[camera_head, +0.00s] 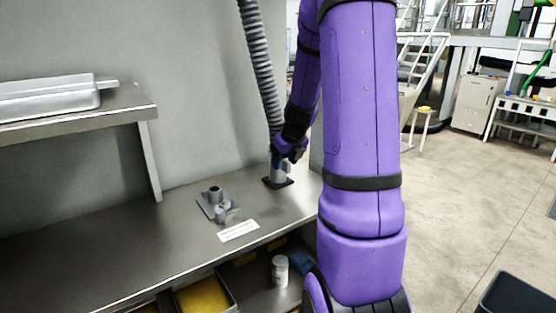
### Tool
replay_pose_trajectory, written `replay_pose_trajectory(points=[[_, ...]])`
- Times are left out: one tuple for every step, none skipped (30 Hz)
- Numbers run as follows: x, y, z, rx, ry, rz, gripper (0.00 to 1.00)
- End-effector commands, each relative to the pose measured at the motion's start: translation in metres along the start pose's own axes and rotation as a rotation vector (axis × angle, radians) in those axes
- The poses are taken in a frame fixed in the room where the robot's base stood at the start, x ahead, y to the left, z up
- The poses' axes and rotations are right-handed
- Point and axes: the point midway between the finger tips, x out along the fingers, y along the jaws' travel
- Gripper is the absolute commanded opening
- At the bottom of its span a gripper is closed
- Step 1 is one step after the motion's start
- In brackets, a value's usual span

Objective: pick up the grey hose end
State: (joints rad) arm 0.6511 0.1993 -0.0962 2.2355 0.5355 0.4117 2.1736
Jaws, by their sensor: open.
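A grey corrugated hose (262,65) hangs down along the grey wall. Its grey end (278,174) stands upright at a dark square base on the metal worktop (165,238). My purple arm reaches in from the right, and my gripper (282,163) is at the hose end, overlapping its upper part in the picture. The gripper is open. The fingers are small and dark here, so I cannot tell whether they touch the hose end or are around it.
A grey fitting (217,204) on a flat plate sits on the worktop left of the hose end, beside a white label (239,231). A raised shelf (128,108) with a metal box (50,96) is at left. Yellow-filled bins (205,297) and a white container (280,271) sit below.

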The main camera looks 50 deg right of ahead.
Motion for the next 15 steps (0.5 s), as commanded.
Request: replay_pose_trajectory(points=[[-0.0001,0.0000,0.0000,0.000,0.000,0.000,0.44],[-0.0001,0.0000,0.0000,0.000,0.000,0.000,0.37],[-0.0001,0.0000,0.0000,0.000,0.000,0.000,0.28],[-0.0001,0.0000,0.0000,0.000,0.000,0.000,0.21],[-0.0001,0.0000,0.0001,0.000,0.000,0.000,0.14],[-0.0001,0.0001,0.0002,0.000,0.000,0.000,0.05],[-0.0001,0.0001,0.0003,0.000,0.000,0.000,0.00],[-0.0001,0.0001,0.0004,0.000,-0.001,0.000,0.00],[0.0000,0.0002,0.0007,-0.001,-0.001,0.000,0.00],[0.0000,0.0003,0.0008,-0.001,-0.001,0.000,0.00],[0.0002,0.0004,0.0010,-0.001,-0.001,0.000,0.00],[0.0003,0.0005,0.0012,-0.002,-0.001,0.000,0.00],[0.0004,0.0006,0.0013,-0.002,-0.001,0.000,0.00],[0.0004,0.0007,0.0014,-0.002,-0.002,0.000,0.00],[0.0001,0.0006,0.0021,-0.003,-0.003,-0.001,0.00]])
